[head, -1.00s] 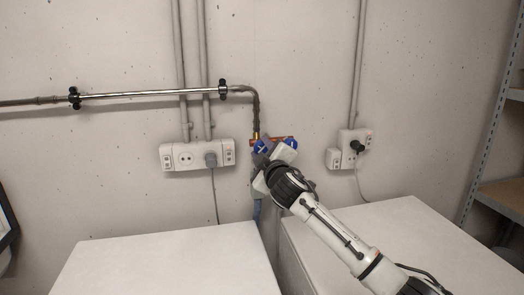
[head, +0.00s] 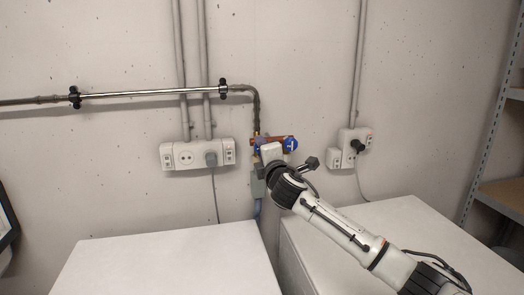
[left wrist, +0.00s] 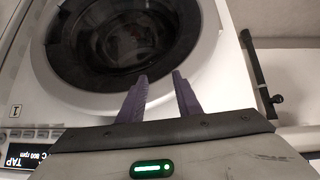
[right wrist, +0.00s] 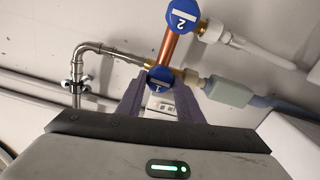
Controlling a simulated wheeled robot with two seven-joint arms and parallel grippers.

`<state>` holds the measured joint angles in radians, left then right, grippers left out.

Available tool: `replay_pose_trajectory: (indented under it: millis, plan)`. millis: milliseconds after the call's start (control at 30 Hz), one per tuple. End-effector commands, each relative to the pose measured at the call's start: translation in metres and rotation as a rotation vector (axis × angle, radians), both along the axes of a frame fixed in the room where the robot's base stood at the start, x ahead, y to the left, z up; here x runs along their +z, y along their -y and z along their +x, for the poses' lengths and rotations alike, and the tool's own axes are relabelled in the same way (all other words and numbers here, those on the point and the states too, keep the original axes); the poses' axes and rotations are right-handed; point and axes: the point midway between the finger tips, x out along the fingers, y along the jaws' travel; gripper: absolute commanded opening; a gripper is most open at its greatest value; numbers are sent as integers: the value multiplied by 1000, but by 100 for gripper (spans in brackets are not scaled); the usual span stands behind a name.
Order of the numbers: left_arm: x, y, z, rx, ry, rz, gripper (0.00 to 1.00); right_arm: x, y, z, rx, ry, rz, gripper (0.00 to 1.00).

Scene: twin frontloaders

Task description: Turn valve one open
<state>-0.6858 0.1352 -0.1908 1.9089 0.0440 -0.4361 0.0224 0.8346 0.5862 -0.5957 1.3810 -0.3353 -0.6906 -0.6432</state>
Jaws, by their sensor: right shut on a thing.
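Valve one is a blue round handle marked 1 (right wrist: 160,78) on the copper pipe fitting in the right wrist view. My right gripper (right wrist: 158,100) is shut on it, with one purple finger on each side. In the head view the right gripper (head: 264,150) is at the fitting on the wall and mostly hides valve one. Valve two, a blue handle marked 2 (right wrist: 183,14), is at the other end of the copper pipe. It also shows in the head view (head: 290,145). My left gripper (left wrist: 160,88) is open and empty in front of a washing machine door.
Two white machine tops, left (head: 170,265) and right (head: 400,235), stand below the wall. Sockets (head: 197,155) are left of the valves, and another socket (head: 354,140) is to the right. A grey hose connector (right wrist: 230,92) sits beside valve one. Metal shelving (head: 500,120) stands far right.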

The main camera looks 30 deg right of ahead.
Motion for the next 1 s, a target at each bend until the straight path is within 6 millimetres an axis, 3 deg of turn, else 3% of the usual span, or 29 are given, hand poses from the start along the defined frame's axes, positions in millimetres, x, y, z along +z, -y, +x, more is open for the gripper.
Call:
replay_pose_trajectory:
  millis: [633, 667, 733, 1000]
  plan:
    - [0, 0, 1, 0, 1, 0, 31, -2, 0, 0, 0, -14, -47, 11]
    - [0, 0, 1, 0, 2, 0, 31, -2, 0, 0, 0, -14, -46, 38]
    - [0, 0, 1, 0, 1, 0, 31, -2, 0, 0, 0, -14, -46, 50]
    - [0, 0, 1, 0, 1, 0, 31, -1, 0, 0, 0, -12, -43, 52]
